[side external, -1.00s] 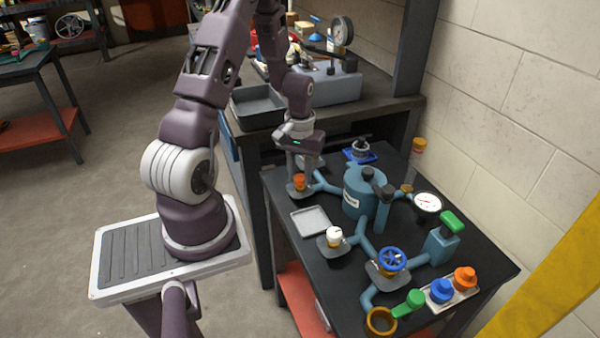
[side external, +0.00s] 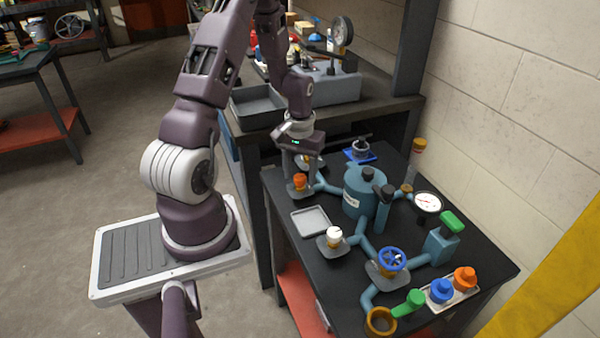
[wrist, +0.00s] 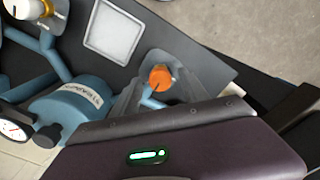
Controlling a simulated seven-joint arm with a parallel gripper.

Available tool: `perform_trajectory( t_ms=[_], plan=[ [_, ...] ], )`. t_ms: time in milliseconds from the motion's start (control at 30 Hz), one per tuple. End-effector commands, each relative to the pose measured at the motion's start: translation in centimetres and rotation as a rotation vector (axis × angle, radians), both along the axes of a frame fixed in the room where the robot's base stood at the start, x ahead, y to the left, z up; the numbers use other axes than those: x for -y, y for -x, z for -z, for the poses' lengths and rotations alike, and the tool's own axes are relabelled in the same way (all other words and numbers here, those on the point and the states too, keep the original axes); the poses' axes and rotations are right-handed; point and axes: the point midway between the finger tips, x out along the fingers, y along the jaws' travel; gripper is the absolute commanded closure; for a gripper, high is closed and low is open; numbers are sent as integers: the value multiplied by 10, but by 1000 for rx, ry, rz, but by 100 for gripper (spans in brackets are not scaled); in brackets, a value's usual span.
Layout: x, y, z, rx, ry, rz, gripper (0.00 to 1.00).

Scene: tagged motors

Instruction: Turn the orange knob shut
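The orange knob (side external: 299,181) sits on a round grey base at the left end of the blue pipework. In the wrist view the knob (wrist: 161,77) shows between the two fingers, with a short dark mark on its lower left. My gripper (side external: 301,175) points down just over the knob, fingers apart, one to each side. In the wrist view gaps show between the knob and both fingers of the gripper (wrist: 158,92). It holds nothing. Whether the fingertips reach down beside the knob is hard to tell.
A blue tank (side external: 364,190) stands right of the knob. A grey tray (side external: 311,221) and a white knob (side external: 334,234) lie nearer. A blue handwheel (side external: 392,260), a gauge (side external: 427,202) and coloured caps (side external: 441,290) are farther right. A raised bench (side external: 395,103) stands behind.

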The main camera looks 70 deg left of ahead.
Motion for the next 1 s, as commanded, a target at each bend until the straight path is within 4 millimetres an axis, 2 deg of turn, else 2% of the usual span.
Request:
perform_trajectory(
  t_ms=[167,400,500,933,1000],
  plan=[
    [-1,-1,-8,3,-3,0,48],
    [-1,-1,-57,4,-4,-1,48],
    [0,0,-68,1,-1,0,48],
    [0,0,-72,1,-1,2,48],
    [7,-4,-83,12,-13,25,48]
  ],
)
